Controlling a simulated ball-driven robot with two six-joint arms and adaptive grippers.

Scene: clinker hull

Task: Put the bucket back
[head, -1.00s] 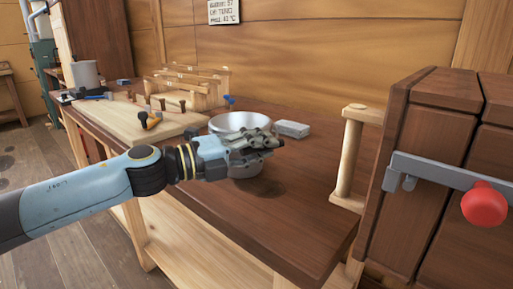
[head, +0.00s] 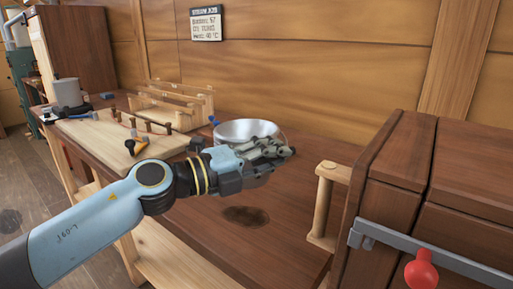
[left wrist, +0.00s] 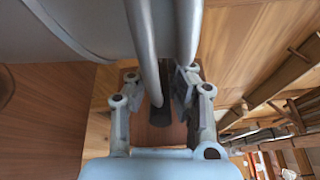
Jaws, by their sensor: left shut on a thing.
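The bucket (head: 246,130) is a shiny silver metal vessel with an open round rim, behind my left gripper in the head view. My left gripper (head: 284,151) is shut on it, and the fingers hide its lower front. The bucket appears to be above the bench top, with a dark round patch (head: 245,215) on the wood below. In the left wrist view, the bucket's pale grey curved side (left wrist: 60,28) fills the top left. Smooth grey bars pass between the fingers of the left gripper (left wrist: 158,98). My right gripper is not in view.
The brown bench (head: 205,240) has free room at its front. A pale board (head: 100,138) with pegs and an orange-black tool (head: 136,146) lies to the left. A wooden post (head: 323,205) and dark wooden cabinet (head: 395,190) stand to the right. A wall sign (head: 206,25) hangs behind.

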